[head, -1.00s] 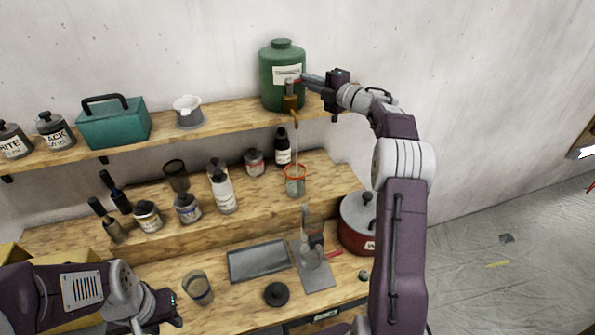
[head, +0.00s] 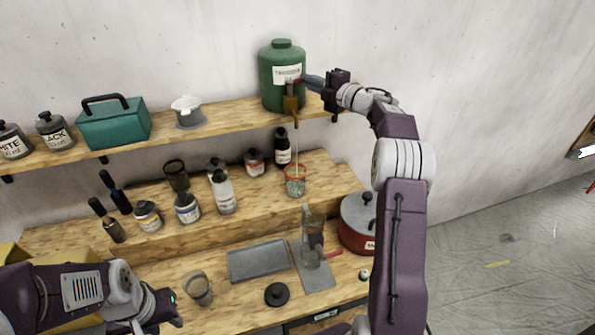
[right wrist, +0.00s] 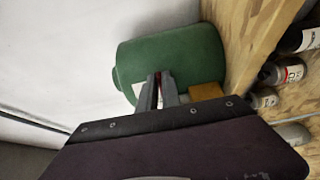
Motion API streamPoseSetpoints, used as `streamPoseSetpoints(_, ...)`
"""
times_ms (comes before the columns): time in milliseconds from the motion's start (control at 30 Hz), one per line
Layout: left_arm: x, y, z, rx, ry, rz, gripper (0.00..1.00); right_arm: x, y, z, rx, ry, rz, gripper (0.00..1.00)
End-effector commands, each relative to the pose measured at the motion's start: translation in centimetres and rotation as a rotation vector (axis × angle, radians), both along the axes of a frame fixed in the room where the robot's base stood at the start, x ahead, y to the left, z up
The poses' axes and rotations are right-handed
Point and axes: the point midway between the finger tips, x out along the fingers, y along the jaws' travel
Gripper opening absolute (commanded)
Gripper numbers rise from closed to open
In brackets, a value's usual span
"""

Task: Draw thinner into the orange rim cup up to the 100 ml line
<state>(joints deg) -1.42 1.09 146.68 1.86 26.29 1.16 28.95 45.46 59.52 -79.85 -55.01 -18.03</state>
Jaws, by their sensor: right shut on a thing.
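The green thinner container (head: 281,75) stands on the upper shelf with a brass tap (head: 291,103) over the shelf edge. My right gripper (head: 304,79) is shut on the red tap handle at the container's front; the right wrist view shows its fingers (right wrist: 158,92) closed there against the green body. A thin pale stream (head: 296,142) hangs from the tap to the orange rim cup (head: 295,183) on the step below. The cup is clear and holds some liquid; its level against the marks is too small to read. My left gripper (head: 172,306) is low at the left, its jaws unclear.
Bottles and jars, including a dark bottle (head: 282,147) and a white bottle (head: 222,192), stand near the cup. A teal box (head: 113,122) is on the upper shelf. A grey tray (head: 258,261), a beaker (head: 198,288) and a red pot (head: 357,225) are on the bench.

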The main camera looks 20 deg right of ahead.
Motion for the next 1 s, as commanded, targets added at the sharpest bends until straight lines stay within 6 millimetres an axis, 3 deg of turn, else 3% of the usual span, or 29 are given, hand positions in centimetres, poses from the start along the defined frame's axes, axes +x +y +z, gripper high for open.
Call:
streamPoseSetpoints(33, 0.0, 0.0, 0.1, 0.000, 0.000, 0.000, 0.36, 0.0, 0.2, 1.2, 0.003, -0.022, 0.000, 0.00)
streamPoseSetpoints(200, 0.0, 0.0, 0.0, 0.000, 0.000, 0.000, 0.36, 0.0, 0.3, 1.1, 0.003, -0.022, -0.002, 0.00)
streamPoseSetpoints(800, 0.0, 0.0, -3.8, 0.000, 0.000, 0.000, 0.36, -0.6, 0.4, 0.9, 0.004, -0.021, -0.103, 0.00)
streamPoseSetpoints(1000, 0.0, 0.0, -4.0, 0.000, 0.000, 0.000, 0.36, -0.7, 0.4, 1.1, 0.005, -0.021, -0.121, 0.00)
